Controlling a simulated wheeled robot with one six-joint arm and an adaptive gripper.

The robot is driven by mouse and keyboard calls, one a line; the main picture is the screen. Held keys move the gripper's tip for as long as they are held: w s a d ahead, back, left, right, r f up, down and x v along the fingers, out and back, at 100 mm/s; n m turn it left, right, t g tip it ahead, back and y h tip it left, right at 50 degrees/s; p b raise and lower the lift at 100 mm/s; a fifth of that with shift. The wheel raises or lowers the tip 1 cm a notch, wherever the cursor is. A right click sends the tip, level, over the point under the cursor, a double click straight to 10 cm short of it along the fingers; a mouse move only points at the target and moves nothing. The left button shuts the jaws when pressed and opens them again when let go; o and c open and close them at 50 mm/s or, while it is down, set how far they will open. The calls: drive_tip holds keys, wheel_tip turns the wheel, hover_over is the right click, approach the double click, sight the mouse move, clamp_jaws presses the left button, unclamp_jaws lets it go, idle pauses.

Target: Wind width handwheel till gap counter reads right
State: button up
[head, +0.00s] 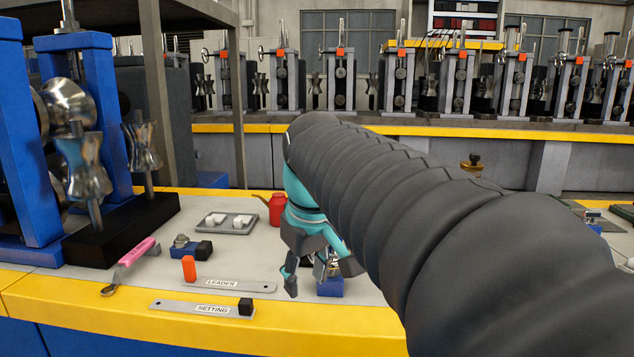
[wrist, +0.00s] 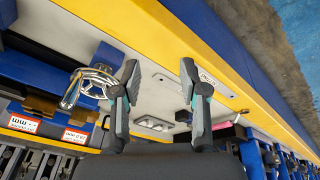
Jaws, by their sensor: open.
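My gripper (head: 318,275) hangs low over the bench, its two fingers spread and nothing between them; it also shows in the wrist view (wrist: 160,75). A shiny metal part with several curved bars (wrist: 90,85), which looks like the handwheel, sits just left of the left finger in the wrist view. I cannot tell whether the finger touches it. In the head view a blue block (head: 330,288) with metal on top stands by the fingers, partly hidden by them.
The bench has a yellow front edge (head: 200,318). On it lie a pink-handled wrench (head: 130,262), an orange peg (head: 189,268), a LEADER plate (head: 225,283), a SETTING plate (head: 205,308) and a grey tray (head: 205,226). A red can (head: 277,207) stands behind. Blue roller stands (head: 92,110) rise at left.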

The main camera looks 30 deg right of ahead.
drive_tip(key=w+d+r+g, duration=0.1)
drive_tip(key=w+d+r, duration=0.1)
drive_tip(key=d+r, duration=0.1)
drive_tip(key=w+d+r+n+g, duration=0.1)
drive_tip(key=w+d+r, duration=0.2)
drive_tip(key=d, duration=0.2)
drive_tip(key=w+d+r+p, duration=0.1)
drive_tip(key=w+d+r, duration=0.1)
drive_tip(key=d+r, duration=0.1)
drive_tip(key=shift+w+d+r+n+g+y, duration=0.3)
drive_tip(key=shift+d+g, duration=0.1)
drive_tip(key=shift+d, duration=0.15)
drive_tip(key=shift+w+d+r, duration=0.15)
drive_tip(key=shift+d+r, duration=0.05)
drive_tip(key=shift+d, duration=0.3)
drive_tip(key=shift+f+b, duration=0.5)
drive_tip(key=shift+f, duration=4.3)
drive_tip(key=shift+f, duration=0.1)
clamp_jaws()
